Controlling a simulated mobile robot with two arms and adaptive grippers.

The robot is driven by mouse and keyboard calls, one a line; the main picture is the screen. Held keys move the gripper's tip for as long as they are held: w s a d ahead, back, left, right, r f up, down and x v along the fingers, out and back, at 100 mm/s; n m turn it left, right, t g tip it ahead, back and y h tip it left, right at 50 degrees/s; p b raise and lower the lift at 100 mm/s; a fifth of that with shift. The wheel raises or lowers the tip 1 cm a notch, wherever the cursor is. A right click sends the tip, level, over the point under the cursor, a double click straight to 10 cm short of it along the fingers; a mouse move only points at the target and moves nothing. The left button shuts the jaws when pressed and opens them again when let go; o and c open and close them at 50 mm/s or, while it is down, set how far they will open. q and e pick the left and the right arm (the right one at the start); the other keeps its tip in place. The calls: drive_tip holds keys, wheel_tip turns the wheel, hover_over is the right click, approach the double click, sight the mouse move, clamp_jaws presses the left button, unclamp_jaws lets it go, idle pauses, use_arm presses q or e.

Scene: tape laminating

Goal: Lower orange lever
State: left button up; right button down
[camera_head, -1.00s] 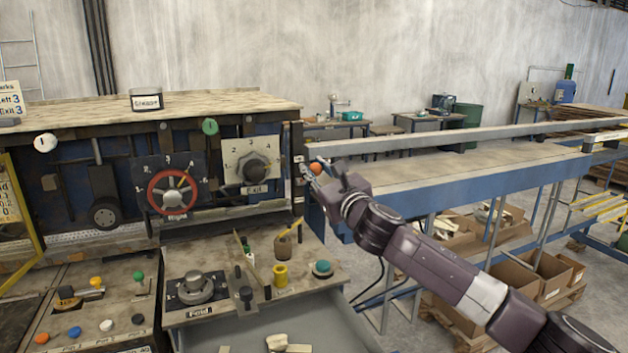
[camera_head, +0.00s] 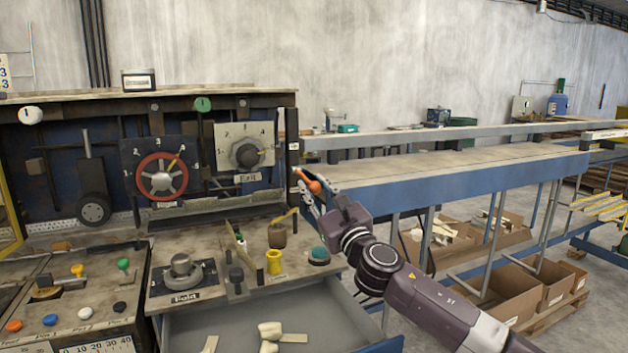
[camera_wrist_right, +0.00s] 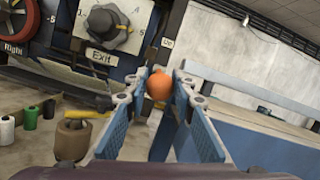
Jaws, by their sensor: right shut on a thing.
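The orange lever shows its orange knob (camera_head: 313,187) at the right end of the machine panel, beside the blue conveyor. My right gripper (camera_head: 314,186) reaches it from the lower right and is shut on it. In the right wrist view the orange knob (camera_wrist_right: 159,86) sits between the two blue-padded fingers near their tips. The lever's shaft shows in the head view, sloping up and left from the knob toward the panel edge. My left gripper is not in view.
The Exit dial (camera_head: 248,153) and the red wheel (camera_head: 161,176) are on the panel left of the lever. The blue conveyor (camera_head: 450,172) runs to the right. An open drawer (camera_head: 325,320) holds pale pieces.

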drive_tip(key=shift+w+a+f, duration=0.1)
drive_tip(key=shift+w+f, duration=0.05)
drive_tip(key=shift+f, duration=1.05)
drive_tip(key=shift+f+b, duration=0.15)
drive_tip(key=shift+b, duration=0.15)
drive_tip(key=c, duration=1.6)
unclamp_jaws()
drive_tip(key=v, duration=0.4)
drive_tip(key=s+d, duration=0.1)
drive_tip(key=s, duration=0.3)
drive_tip(key=s+d, duration=0.2)
drive_tip(key=s, duration=0.2)
drive_tip(key=s+d, duration=0.1)
drive_tip(key=s, duration=0.3)
drive_tip(key=shift+d, duration=0.25)
